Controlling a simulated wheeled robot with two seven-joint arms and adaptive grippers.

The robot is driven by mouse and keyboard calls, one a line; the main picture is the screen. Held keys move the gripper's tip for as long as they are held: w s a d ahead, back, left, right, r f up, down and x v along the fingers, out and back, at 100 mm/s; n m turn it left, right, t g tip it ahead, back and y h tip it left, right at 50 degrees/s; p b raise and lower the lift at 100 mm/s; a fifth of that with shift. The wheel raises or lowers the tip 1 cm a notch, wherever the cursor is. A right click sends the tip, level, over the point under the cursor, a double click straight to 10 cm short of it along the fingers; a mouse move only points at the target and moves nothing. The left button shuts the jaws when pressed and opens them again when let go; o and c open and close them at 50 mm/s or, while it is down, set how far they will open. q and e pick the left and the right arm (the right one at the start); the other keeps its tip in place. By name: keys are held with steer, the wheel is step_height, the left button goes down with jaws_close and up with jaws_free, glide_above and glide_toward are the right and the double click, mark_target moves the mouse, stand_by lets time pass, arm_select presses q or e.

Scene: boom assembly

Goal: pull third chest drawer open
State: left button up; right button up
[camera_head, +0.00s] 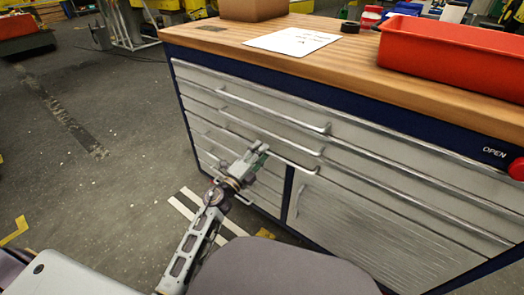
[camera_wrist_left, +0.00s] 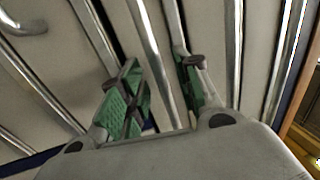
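The blue chest of drawers (camera_head: 340,160) has pale grey fronts and long silver bar handles. The third handle from the top (camera_head: 293,164) shows at its right end; my left gripper (camera_head: 257,157) hides part of it. That gripper is at the chest front, close to this handle. In the left wrist view, the two green-padded fingers of the left gripper (camera_wrist_left: 162,88) are apart, and a silver bar (camera_wrist_left: 155,60) runs between them. I cannot tell whether the fingers touch it. The drawers look closed. My right gripper is not in view.
The wooden worktop (camera_head: 360,70) holds a red bin (camera_head: 455,60), a paper sheet (camera_head: 293,41) and a cardboard box (camera_head: 253,9). A lower cabinet door with a vertical handle (camera_head: 299,201) is right of the gripper.

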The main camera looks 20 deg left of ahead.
arm_select(q)
steer(key=shift+w+d+r, duration=0.15)
steer(key=shift+w+d, duration=0.1)
steer(key=shift+w, duration=0.4)
jaws_close()
